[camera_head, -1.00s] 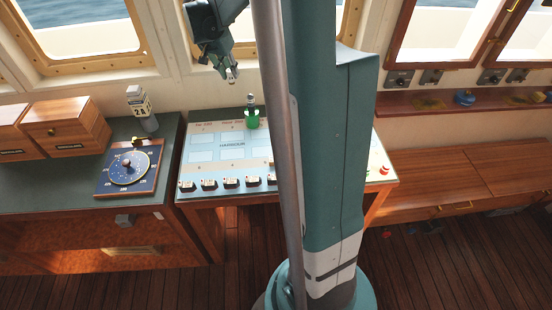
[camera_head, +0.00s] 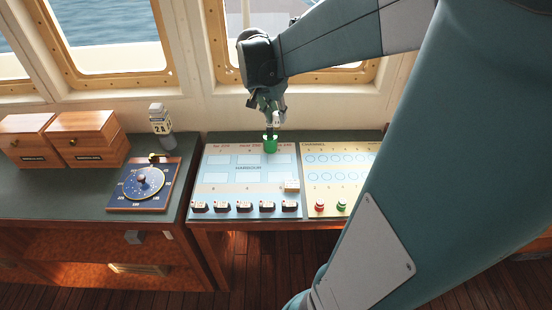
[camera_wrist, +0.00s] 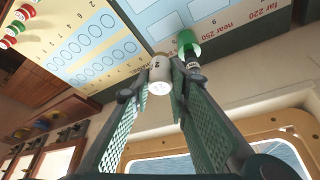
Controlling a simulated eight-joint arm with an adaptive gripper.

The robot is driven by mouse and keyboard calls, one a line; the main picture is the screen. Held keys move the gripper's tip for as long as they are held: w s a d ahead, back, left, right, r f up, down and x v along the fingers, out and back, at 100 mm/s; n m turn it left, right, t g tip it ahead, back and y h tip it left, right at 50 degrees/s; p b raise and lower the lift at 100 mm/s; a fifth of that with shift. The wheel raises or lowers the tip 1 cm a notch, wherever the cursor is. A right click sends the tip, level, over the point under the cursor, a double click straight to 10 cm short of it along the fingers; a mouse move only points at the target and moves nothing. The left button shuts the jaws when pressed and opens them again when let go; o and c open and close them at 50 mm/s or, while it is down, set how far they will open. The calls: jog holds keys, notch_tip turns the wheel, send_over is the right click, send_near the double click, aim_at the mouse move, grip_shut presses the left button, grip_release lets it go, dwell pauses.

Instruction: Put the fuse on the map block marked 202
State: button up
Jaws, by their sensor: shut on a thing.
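My gripper (camera_head: 273,112) is shut on a small white cylinder (camera_wrist: 160,78), which appears to be the fuse. It holds the cylinder above the back right part of the pale blue map panel (camera_head: 210,172) marked HARBOUR. The map carries light blue rectangles; I cannot read 202 on any block. The wrist view shows the cylinder between both fingers, near the printed "near 250" and "far 220".
A green piece (camera_head: 270,146) with a dark top stands upright on the map, close under my gripper. A white "2 A" piece (camera_head: 158,112) stands left.

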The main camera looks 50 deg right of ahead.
jog(key=s+a+f+b, duration=0.2)
jog(key=s+a, duration=0.1)
jog(key=s, duration=0.6)
send_over(292, 184)
jog(key=shift+f, duration=2.8)
jog(key=shift+f, duration=0.1)
jog(key=shift+d+f+b, duration=0.1)
jog(key=shift+f+b, duration=0.5)
jog(key=shift+f, duration=2.25)
jog(key=shift+f+b, duration=0.45)
jog(key=shift+f, duration=1.6)
jog(key=shift+f, duration=0.15)
